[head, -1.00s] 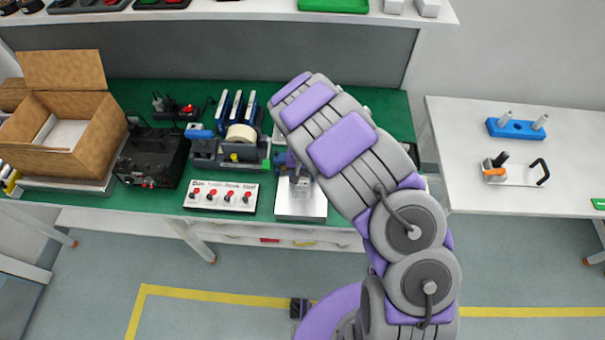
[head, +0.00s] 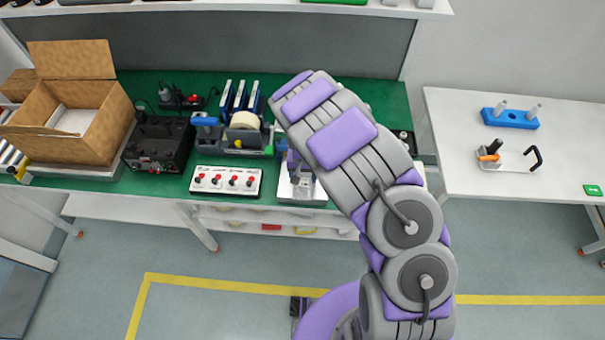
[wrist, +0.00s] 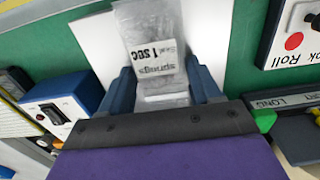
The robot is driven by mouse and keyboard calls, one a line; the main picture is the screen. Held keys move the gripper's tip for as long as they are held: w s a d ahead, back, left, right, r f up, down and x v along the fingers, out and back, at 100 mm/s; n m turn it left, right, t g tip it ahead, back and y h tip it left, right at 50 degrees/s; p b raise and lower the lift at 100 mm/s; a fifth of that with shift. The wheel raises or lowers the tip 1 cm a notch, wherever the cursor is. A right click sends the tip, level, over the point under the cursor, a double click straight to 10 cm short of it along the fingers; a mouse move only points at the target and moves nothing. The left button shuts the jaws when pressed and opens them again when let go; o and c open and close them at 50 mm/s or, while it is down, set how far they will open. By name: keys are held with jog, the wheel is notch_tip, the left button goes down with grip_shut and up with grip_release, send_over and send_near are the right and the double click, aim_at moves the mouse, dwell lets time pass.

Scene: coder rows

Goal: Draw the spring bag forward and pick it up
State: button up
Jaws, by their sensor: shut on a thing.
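A white sheet or plate (wrist: 100,40) shows behind and beside the bag. I cannot tell whether the bag is lifted off it. In the head view my gripper (head: 294,168) is over the white plate (head: 305,194) near the bench's front edge, and my arm hides the bag.
A white switch panel (head: 226,181) is left of my gripper. A tape holder with a tape roll (head: 243,128), a black box (head: 158,145) and an open cardboard carton (head: 75,130) stand farther left. A white side table (head: 465,150) is at the right. The floor in front is clear.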

aim_at(303, 176)
jog(key=o, duration=1.1)
jog(key=shift+o, duration=0.2)
notch_tip(303, 176, up, 17)
jog(key=p, duration=0.2)
jog(key=shift+p, duration=0.4)
jog(key=shift+r, duration=0.1)
jog(key=shift+w, duration=0.1)
